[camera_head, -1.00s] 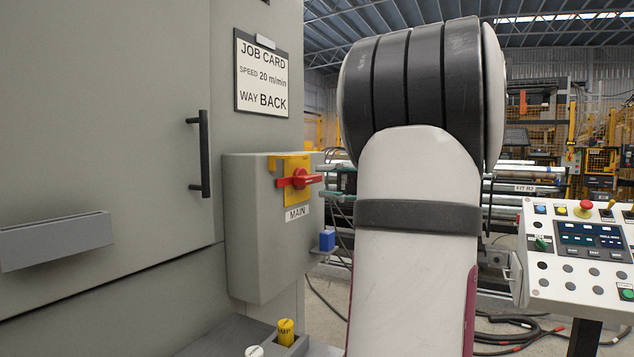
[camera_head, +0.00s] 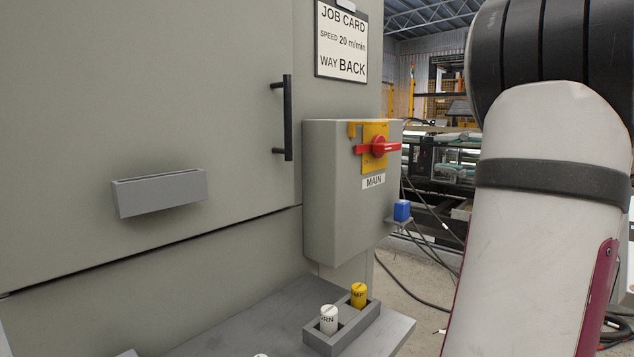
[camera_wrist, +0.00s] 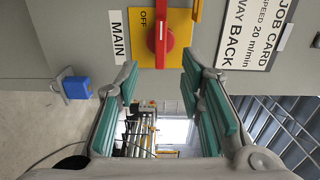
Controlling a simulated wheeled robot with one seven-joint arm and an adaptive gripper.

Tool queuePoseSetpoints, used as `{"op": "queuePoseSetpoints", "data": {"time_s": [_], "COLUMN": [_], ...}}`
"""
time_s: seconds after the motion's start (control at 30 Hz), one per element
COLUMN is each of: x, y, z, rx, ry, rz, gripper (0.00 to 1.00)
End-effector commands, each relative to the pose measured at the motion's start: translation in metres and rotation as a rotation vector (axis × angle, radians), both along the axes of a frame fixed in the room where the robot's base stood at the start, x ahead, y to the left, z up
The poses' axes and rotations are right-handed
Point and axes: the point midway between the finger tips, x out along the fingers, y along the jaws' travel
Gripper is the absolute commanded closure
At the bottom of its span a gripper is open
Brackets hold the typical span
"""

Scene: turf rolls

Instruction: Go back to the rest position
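My arm (camera_head: 545,215) stands at the right of the head view, and my gripper is out of that view. In the wrist view my gripper (camera_wrist: 163,82) is open, with its two green-padded fingers apart and nothing between them. Beyond the fingers is the red switch handle (camera_wrist: 162,35) on its yellow plate, apart from the pads as far as I can see. In the head view the same red handle (camera_head: 378,148) lies horizontal on the grey MAIN box (camera_head: 335,190).
The grey cabinet (camera_head: 130,90) with a black door handle (camera_head: 288,117) fills the left. A job card (camera_head: 341,42) hangs above the box. A blue block (camera_head: 402,210) sits on a small bracket. White (camera_head: 328,319) and yellow (camera_head: 358,295) pegs stand in a holder below. Cables lie on the floor.

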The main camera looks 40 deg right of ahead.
Motion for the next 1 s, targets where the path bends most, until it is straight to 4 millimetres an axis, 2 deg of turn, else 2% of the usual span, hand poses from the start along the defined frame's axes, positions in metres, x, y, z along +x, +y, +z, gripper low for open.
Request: {"op": "queuePoseSetpoints", "data": {"time_s": [0.17, 0.23, 0.27, 0.37, 0.47, 0.5, 0.57, 0.6, 0.67, 0.8, 0.9, 1.0], "x": [0.001, 0.008, 0.013, 0.037, 0.067, 0.076, 0.086, 0.09, 0.092, 0.076, 0.049, 0.015], "y": [0.001, 0.009, 0.015, 0.05, 0.107, 0.132, 0.172, 0.198, 0.238, 0.327, 0.377, 0.412], "z": [0.0, -0.001, -0.002, -0.009, -0.021, -0.028, -0.039, -0.047, -0.061, -0.098, -0.127, -0.157], "rx": [0.001, 0.004, 0.007, 0.023, 0.034, 0.032, 0.025, 0.013, -0.011, -0.12, -0.247, -0.408], "ry": [0.002, 0.014, 0.022, 0.078, 0.173, 0.22, 0.292, 0.342, 0.421, 0.617, 0.758, 0.885], "rz": [0.003, 0.023, 0.039, 0.125, 0.254, 0.311, 0.396, 0.452, 0.537, 0.732, 0.856, 0.957], "gripper": [0.65, 0.65, 0.65, 0.65, 0.65, 0.65, 0.65, 0.65, 0.65, 0.65, 0.65, 0.65]}}
